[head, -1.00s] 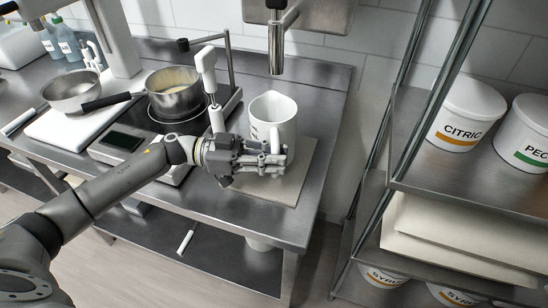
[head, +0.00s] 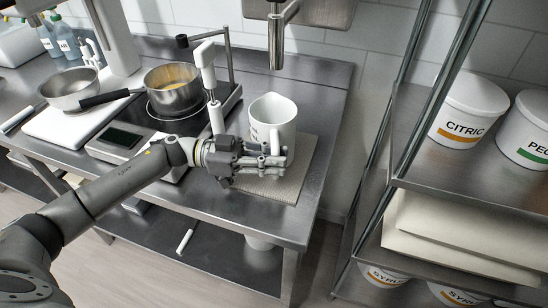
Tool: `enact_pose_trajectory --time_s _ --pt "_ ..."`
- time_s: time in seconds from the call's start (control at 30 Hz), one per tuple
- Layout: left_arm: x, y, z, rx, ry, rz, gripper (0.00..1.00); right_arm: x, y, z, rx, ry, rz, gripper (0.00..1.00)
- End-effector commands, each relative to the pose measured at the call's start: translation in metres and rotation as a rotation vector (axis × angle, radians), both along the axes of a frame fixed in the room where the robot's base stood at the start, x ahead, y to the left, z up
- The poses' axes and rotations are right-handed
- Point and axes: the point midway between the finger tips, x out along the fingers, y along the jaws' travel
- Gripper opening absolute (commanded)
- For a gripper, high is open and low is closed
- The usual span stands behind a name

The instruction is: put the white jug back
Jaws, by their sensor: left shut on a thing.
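The white jug (head: 272,114) stands upright at the right end of the steel table, at or just above a beige mat (head: 306,157); I cannot tell whether it touches the mat. My left gripper (head: 279,161) reaches in from the left and is shut on the jug's near side, on what seems to be its handle. The fingers hide the lower front of the jug. My right gripper is not in view.
A steel pot (head: 174,91) sits on the hot plate, left of the jug. A white upright tool (head: 207,75) stands close to the jug's left. A metal nozzle (head: 276,45) hangs above and behind it. A shelf rack (head: 470,171) with labelled tubs stands right.

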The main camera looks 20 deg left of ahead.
Motion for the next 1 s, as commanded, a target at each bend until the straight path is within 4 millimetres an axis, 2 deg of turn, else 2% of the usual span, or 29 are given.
enact_pose_trajectory --time_s 0.13,0.17,0.33,0.67,0.77,1.0 --pt "0.0 0.0 -0.003 -0.001 -0.001 0.0 0.0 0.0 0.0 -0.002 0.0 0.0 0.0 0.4" --pt "0.0 0.0 -0.002 -0.001 -0.001 0.0 0.19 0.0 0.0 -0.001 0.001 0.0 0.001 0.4" --pt "0.0 0.0 -0.002 -0.001 -0.001 0.0 0.4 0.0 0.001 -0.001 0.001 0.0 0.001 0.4" --pt "0.0 0.002 -0.003 0.001 0.001 0.0 0.4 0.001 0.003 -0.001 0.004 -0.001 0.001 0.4" --pt "-0.002 0.012 -0.004 0.003 0.002 0.002 0.4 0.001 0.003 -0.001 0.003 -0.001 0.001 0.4" --pt "-0.008 0.052 -0.003 0.003 0.001 0.002 0.4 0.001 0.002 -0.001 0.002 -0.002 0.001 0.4"
